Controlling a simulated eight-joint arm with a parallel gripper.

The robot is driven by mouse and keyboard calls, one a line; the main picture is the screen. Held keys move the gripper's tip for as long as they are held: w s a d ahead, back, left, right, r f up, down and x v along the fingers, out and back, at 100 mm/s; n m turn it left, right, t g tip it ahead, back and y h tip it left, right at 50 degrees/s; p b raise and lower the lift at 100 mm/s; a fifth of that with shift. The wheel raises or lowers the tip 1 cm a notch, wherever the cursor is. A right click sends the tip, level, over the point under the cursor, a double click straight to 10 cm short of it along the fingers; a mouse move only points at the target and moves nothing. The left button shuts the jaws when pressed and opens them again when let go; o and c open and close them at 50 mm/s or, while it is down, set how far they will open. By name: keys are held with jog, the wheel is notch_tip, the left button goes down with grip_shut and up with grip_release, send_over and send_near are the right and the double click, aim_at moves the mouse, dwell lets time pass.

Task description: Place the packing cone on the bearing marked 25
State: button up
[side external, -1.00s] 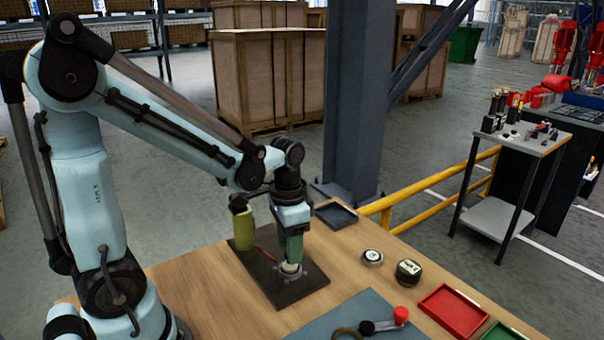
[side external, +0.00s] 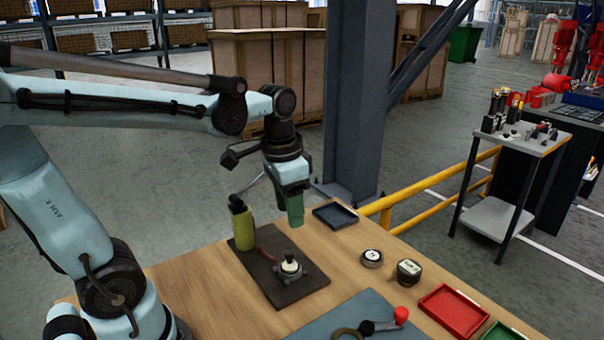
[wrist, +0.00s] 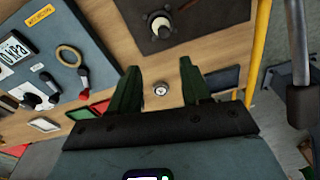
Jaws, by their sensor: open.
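I cannot read a 25 on the bearing. My gripper (side external: 296,222) hangs above and behind the plate, clear of the cone, with its green fingers pointing down. In the wrist view my gripper (wrist: 159,70) is open, with nothing held between the fingers.
A yellow-green cylinder (side external: 244,228) stands at the plate's back corner. A dark tray (side external: 335,216) lies behind. A blue-grey mat (side external: 345,315) holds a red-knobbed lever (side external: 400,315).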

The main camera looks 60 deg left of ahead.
jog(key=shift+s+d+f+n+t, duration=0.2)
jog(key=shift+d+f+n+t, duration=0.15)
jog(key=shift+d+t, duration=0.5)
jog(key=shift+s+d+f+n+t, duration=0.25)
jog(key=shift+d+t, duration=0.25)
jog(key=shift+t, duration=0.65)
jog(key=shift+s+d+f+n+t, duration=0.15)
jog(key=shift+d+f+n+t, duration=0.25)
jog(key=shift+d+t, duration=0.45)
